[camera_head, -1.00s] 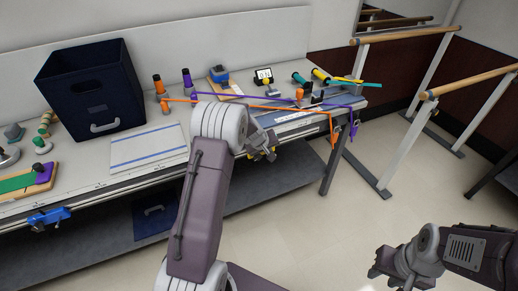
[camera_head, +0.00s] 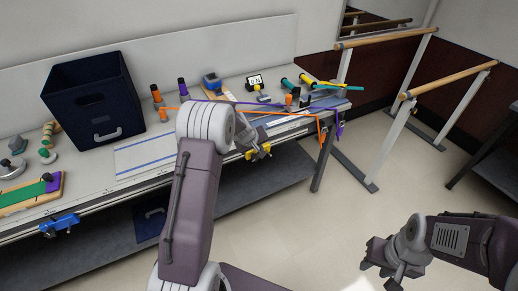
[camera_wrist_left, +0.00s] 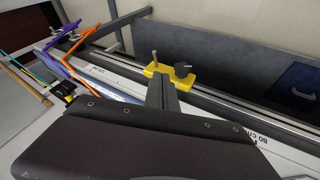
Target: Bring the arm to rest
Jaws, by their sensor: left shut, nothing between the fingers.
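My left arm rises from the bottom centre of the head view and reaches over the bench's front edge. Its gripper (camera_head: 244,146) is small and partly hidden behind the wrist, beside a yellow clamp (camera_head: 258,152) on that edge. In the left wrist view the narrow grey fingers (camera_wrist_left: 161,90) are shut and empty, overlapping the yellow clamp (camera_wrist_left: 157,73) in the picture; I cannot tell if they touch it. My right gripper (camera_head: 383,268) hangs over bare floor at the lower right, apart from everything; its finger gap is not clear.
The bench (camera_head: 70,200) holds a dark blue bin (camera_head: 95,100), orange and purple pegs, and stretched orange and purple bands (camera_head: 322,122). A blue clamp (camera_head: 60,225) is on its front edge. Parallel bars (camera_head: 450,80) stand at right. Floor between is clear.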

